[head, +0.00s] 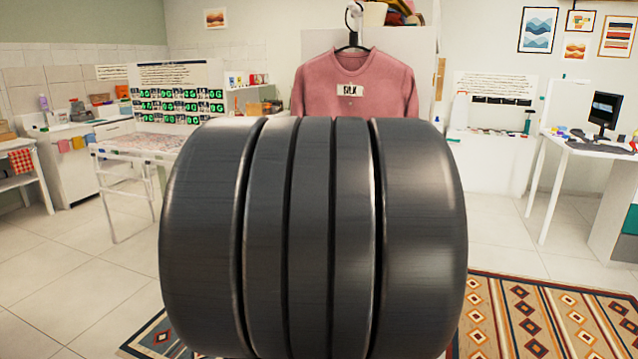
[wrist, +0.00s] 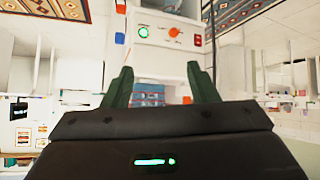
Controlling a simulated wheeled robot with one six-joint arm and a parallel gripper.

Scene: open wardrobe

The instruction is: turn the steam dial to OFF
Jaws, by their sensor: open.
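An orange dial (wrist: 174,32) shows small on a white panel (wrist: 160,45) at the top of the wrist view; I take it for the steam dial. Its setting and the small marks around it are too small to read. My gripper (wrist: 160,72) has two green fingers spread wide apart with nothing held between them. The dial lies beyond the fingertips, apart from them. In the head view my own dark arm part fills the middle, and neither the dial nor the gripper shows there.
A pink shirt (head: 354,85) with a tag hangs behind my arm. A table (head: 125,150) stands left, a desk (head: 590,145) right, and patterned rug (head: 545,315) covers the right floor.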

